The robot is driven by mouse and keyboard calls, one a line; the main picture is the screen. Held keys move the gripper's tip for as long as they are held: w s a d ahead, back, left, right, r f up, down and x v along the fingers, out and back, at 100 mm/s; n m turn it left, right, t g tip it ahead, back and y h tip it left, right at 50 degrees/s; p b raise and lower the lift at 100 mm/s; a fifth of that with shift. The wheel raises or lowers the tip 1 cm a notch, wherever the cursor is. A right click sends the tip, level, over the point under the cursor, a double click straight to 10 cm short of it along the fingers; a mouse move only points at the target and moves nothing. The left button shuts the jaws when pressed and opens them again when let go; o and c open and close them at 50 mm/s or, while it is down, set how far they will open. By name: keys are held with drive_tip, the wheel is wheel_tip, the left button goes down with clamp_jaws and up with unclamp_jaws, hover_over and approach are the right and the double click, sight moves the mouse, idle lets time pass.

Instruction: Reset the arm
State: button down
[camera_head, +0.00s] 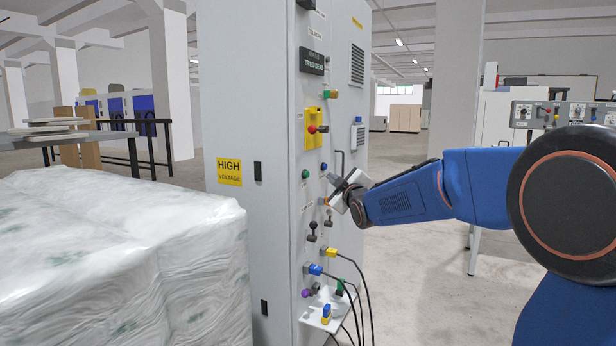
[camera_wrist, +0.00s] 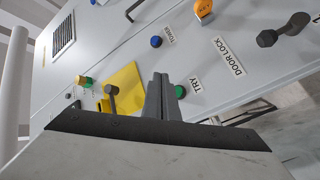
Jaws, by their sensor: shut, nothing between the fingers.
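My blue arm reaches in from the right in the head view, and my gripper (camera_head: 332,188) is at the front of a tall grey control cabinet (camera_head: 250,70). In the wrist view the two dark fingers of my gripper (camera_wrist: 160,84) lie side by side, shut and empty. Their tips point at the panel between a yellow plate (camera_wrist: 124,88) and a green button (camera_wrist: 180,91) by the label TRY. Whether the fingertips touch the panel cannot be told.
An orange key knob (camera_wrist: 203,8), a blue button (camera_wrist: 156,41) and a black lever (camera_wrist: 288,30) sit on the panel. A plastic-wrapped stack (camera_head: 110,260) stands left. Open floor lies behind my arm.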

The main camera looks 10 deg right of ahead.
drive_tip(key=s+d+f+m+g+h, duration=0.1)
drive_tip(key=s+f, duration=0.7)
drive_tip(key=s, duration=1)
drive_tip(key=s+d+f+m+g, duration=0.3)
drive_tip(key=s+f+m+g, duration=0.3)
drive_tip(key=s, duration=1.2)
drive_tip(key=s+d+f+m+g+h, duration=0.1)
drive_tip(key=s+f+m+g, duration=0.3)
drive_tip(key=s+f, duration=0.8)
drive_tip(key=s+d+g, duration=0.1)
drive_tip(key=s+g, duration=0.1)
drive_tip(key=s, duration=0.4)
drive_tip(key=shift+s+f+g+h, duration=0.2)
drive_tip(key=shift+g+h, duration=0.1)
drive_tip(key=shift+g, duration=0.1)
